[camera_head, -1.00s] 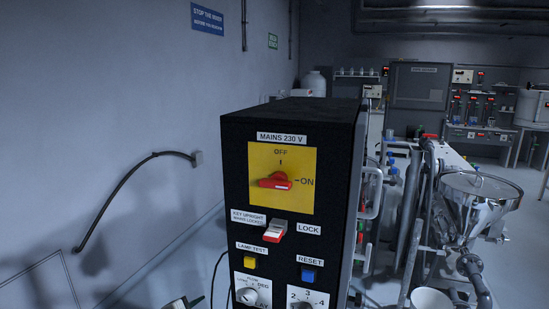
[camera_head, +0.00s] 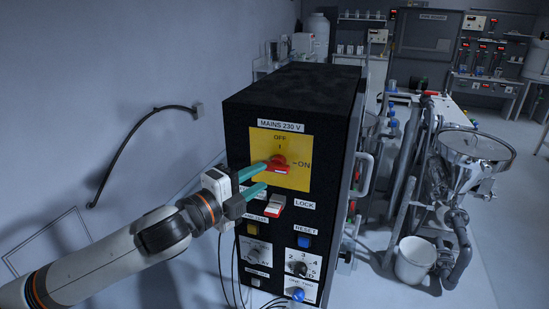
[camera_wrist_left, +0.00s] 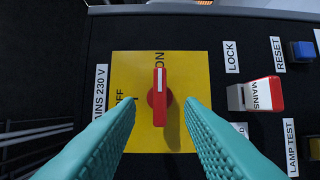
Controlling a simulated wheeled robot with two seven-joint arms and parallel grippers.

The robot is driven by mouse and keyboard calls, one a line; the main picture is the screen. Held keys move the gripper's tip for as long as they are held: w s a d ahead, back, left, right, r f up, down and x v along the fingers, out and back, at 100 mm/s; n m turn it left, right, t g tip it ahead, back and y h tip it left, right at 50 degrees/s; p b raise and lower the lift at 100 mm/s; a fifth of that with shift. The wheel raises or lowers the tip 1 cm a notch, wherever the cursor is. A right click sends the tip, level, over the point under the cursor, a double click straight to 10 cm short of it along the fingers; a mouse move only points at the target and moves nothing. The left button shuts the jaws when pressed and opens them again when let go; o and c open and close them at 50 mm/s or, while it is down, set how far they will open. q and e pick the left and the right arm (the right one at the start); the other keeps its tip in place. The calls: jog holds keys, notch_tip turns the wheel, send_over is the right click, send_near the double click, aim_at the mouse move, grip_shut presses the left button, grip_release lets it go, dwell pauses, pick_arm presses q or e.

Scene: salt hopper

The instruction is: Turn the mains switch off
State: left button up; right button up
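The mains switch (camera_head: 280,166) is a red rotary handle on a yellow plate (camera_head: 299,145), on the front of a black cabinet. In the left wrist view its red handle (camera_wrist_left: 159,90) lines up with the ON mark, and OFF is printed at the plate's left side. My left gripper (camera_head: 265,175) is open in front of the plate, its green fingers partly covering it in the head view. In the left wrist view the fingertips (camera_wrist_left: 160,102) are spread on either side of the handle, with gaps visible. My right gripper is not in view.
A handle rail (camera_head: 364,174) is on the cabinet's right side. A steel hopper (camera_head: 474,152) and white bucket (camera_head: 414,260) stand to the right.

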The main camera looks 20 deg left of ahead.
aim_at(272, 170)
pick_arm(q)
jog(key=p+x, duration=0.1)
jog(key=x, duration=0.3)
jog(key=shift+w+d+r+p, duration=0.15)
jog(key=shift+w+p, duration=0.2)
jog(key=shift+w+d, duration=0.3)
jog(key=shift+w, duration=0.35)
jog(key=shift+c, duration=0.4)
jog(key=c, duration=0.5)
jog(key=shift+c, duration=0.2)
